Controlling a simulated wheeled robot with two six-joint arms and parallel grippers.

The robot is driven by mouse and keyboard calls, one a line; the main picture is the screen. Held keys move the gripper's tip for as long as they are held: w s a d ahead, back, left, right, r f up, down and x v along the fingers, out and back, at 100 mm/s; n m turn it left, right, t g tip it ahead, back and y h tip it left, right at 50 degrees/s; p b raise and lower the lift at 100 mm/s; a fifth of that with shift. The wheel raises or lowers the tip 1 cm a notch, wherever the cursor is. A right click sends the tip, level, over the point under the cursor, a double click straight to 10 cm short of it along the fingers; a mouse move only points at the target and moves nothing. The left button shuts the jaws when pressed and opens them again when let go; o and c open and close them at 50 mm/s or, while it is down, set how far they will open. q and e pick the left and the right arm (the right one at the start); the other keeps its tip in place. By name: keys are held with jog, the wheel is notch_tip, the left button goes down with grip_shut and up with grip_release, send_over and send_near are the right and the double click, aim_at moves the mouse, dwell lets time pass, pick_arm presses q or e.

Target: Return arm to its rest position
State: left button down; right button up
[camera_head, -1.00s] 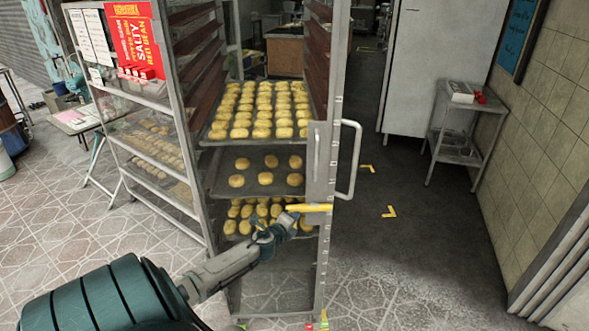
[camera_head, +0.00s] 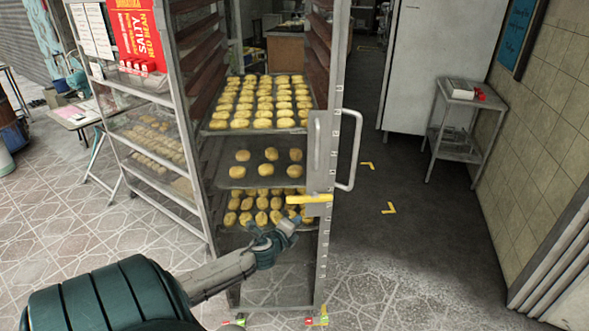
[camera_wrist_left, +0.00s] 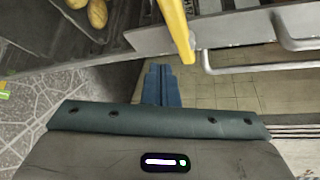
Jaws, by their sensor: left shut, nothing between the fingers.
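My left gripper (camera_head: 288,226) is shut and empty, just below and to the left of the yellow lever (camera_head: 310,198) on the rack's metal latch plate (camera_head: 318,160). It looks apart from the lever. In the left wrist view, the shut blue fingers (camera_wrist_left: 160,84) point up the picture, and the yellow lever (camera_wrist_left: 176,30) hangs just beyond them. My right gripper is in neither view.
The tall metal rack (camera_head: 328,250) holds several trays of buns (camera_head: 262,103), close beyond my left gripper. A silver bar handle (camera_head: 353,150) stands out to the right of the latch plate. A shelved stand (camera_head: 182,100) is on the left. The floor (camera_head: 420,270) at right is clear.

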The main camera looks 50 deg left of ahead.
pick_arm(q)
jog(key=s+d+f+n+g, duration=0.25)
jog(key=s+f, duration=0.45)
jog(key=f, duration=0.5)
jog(key=s+d+f+n+g+h+b, duration=0.1)
jog(key=s+f+n+g, duration=0.25)
jog(key=s+f, duration=0.6)
jog(key=s+d+f+n+g, duration=0.2)
jog(key=s+f+n, duration=0.25)
jog(key=f, duration=0.95)
jog(key=s+d+f+n+g+h, duration=0.1)
jog(key=s+d+f+n, duration=0.1)
jog(key=s+d+f, duration=0.3)
jog(key=s+d+f+n+g+h+b, duration=0.1)
jog(key=s+d+f, duration=0.5)
jog(key=s, duration=0.7)
jog(key=s+d+f+n+g+h, duration=0.1)
jog(key=s+d+f+n+g, duration=0.2)
jog(key=s+d, duration=0.5)
notch_tip(320, 180, down, 3)
jog(key=shift+s+d+r+n, duration=0.1)
jog(key=shift+s+d+n, duration=0.1)
jog(key=shift+s+n, duration=0.4)
